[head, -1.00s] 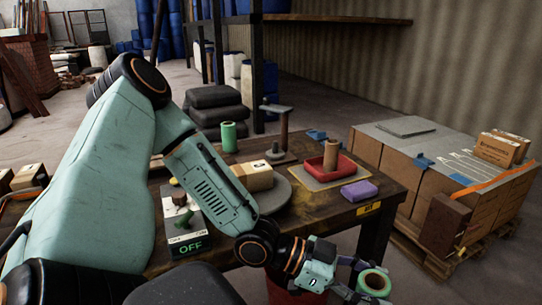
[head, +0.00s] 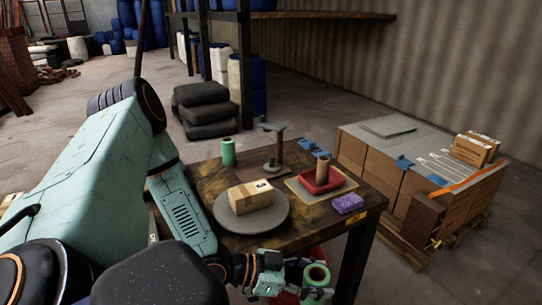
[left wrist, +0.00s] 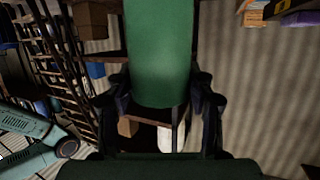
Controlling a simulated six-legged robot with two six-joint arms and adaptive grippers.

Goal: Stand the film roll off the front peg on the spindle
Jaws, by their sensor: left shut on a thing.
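The green film roll (head: 318,278) is in my left gripper (head: 308,284), which is shut on it near the table's front edge. Its open end with a pale core faces up in the head view. In the left wrist view the roll (left wrist: 158,50) stands out between the fingers. A post (head: 279,148) with a flat arm on top stands at the back of the table, with a short grey stub (head: 270,164) beside it; I cannot tell for certain which is the spindle. The front peg is not clearly seen. My right gripper is not in view.
Another green roll (head: 228,152) stands at the back left of the table. A box (head: 251,196) lies on a round grey plate (head: 278,217). A red tray (head: 333,185) holds a brown tube (head: 322,167), near a purple block (head: 348,203). Stacked cartons (head: 370,157) are at right.

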